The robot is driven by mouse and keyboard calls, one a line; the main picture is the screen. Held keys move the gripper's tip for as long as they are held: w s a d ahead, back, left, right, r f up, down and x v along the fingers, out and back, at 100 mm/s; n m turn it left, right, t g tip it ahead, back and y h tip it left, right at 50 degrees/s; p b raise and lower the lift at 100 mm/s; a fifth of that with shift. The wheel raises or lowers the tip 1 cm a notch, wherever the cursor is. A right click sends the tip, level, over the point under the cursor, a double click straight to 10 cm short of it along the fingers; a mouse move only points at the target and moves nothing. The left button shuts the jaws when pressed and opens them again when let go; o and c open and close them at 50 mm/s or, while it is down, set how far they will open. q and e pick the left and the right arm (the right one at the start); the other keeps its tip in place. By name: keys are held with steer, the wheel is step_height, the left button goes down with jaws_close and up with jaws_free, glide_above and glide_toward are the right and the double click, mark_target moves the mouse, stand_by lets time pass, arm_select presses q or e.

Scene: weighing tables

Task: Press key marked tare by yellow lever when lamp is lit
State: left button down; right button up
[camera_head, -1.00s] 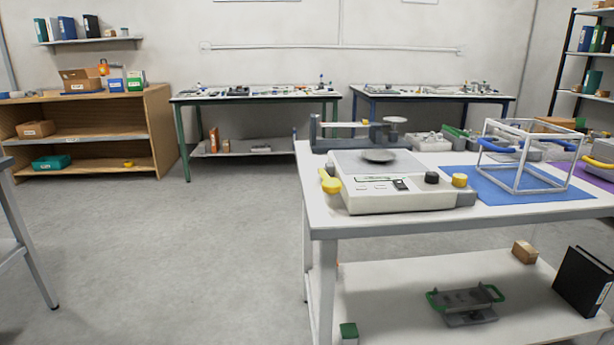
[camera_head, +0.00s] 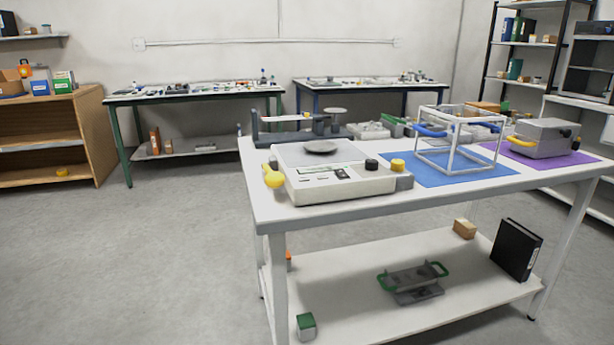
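A white scale (camera_head: 340,186) with a round grey pan (camera_head: 321,147) stands at the left end of the near white table. A yellow lever (camera_head: 273,177) sticks out at its left side. Its top has a small display and keys (camera_head: 322,174), too small to read. A black knob (camera_head: 371,164) and a yellow knob (camera_head: 398,165) sit at its right. A grey device with a yellow handle (camera_head: 520,142) stands on a purple mat at the table's right. I cannot make out a lit lamp on either. Neither of my grippers is in view.
The near table (camera_head: 262,206) also bears a white wire-frame cube (camera_head: 452,155) on a blue mat (camera_head: 396,178) and a balance beam (camera_head: 290,128) behind the scale. Its lower shelf holds a black binder (camera_head: 517,248) and a green-handled tool. Open floor (camera_head: 130,260) lies to the left.

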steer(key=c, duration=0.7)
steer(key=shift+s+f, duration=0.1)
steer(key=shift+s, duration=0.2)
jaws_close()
